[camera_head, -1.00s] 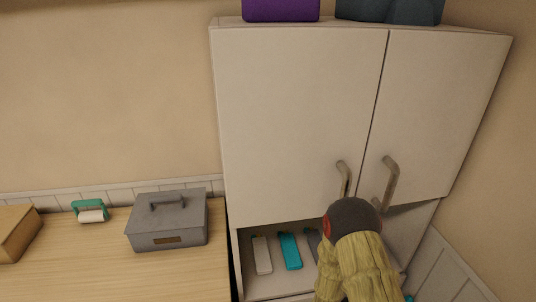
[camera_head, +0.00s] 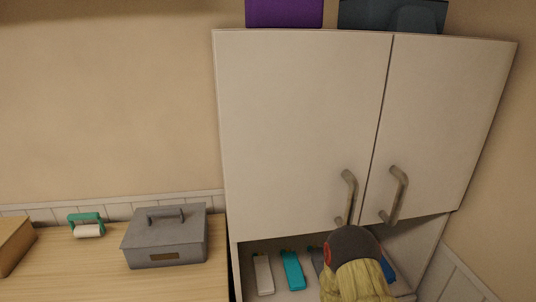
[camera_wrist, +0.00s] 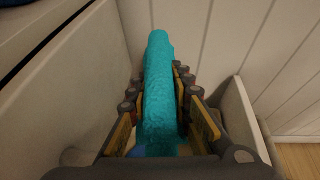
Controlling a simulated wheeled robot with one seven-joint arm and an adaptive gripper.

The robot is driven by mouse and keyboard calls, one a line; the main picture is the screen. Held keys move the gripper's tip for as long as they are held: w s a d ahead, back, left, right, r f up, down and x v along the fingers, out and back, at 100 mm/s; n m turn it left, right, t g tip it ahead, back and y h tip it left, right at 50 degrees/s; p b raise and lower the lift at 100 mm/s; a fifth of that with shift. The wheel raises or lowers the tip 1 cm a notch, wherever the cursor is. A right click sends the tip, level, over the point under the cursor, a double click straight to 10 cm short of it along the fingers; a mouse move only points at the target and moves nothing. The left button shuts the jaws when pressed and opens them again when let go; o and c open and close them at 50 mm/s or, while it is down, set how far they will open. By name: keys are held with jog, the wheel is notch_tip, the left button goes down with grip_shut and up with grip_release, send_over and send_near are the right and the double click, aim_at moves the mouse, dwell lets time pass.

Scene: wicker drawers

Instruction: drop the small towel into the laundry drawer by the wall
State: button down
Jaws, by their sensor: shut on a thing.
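My gripper (camera_wrist: 157,82) is shut on the small towel in the wrist view. The small towel (camera_wrist: 158,62) is teal and fluffy, held as an upright strip between the two fingers, its far end reaching past the fingertips. Below and around the gripper is a light, open-topped drawer or bin; its right wall (camera_wrist: 242,120) shows, with a panelled wall behind. I cannot tell for certain that this is the laundry drawer, and its bottom is largely hidden by the towel and gripper. The head view shows only my arm, not the gripper or towel.
A white cabinet (camera_head: 302,130) with two closed doors stands above an open shelf holding a white packet (camera_head: 263,274) and a teal packet (camera_head: 293,270). A grey box (camera_head: 165,238) stands on the wooden counter (camera_head: 75,275) at left. A panelled wall (camera_wrist: 275,50) bounds the wrist view.

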jog(key=c, duration=1.5)
grip_release()
jog(key=shift+c, duration=0.2)
jog(key=shift+a, duration=0.1)
jog(key=v, duration=1.1)
jog(key=shift+s+a+r, duration=0.1)
jog(key=shift+a+r, duration=0.15)
jog(key=shift+a, duration=0.1)
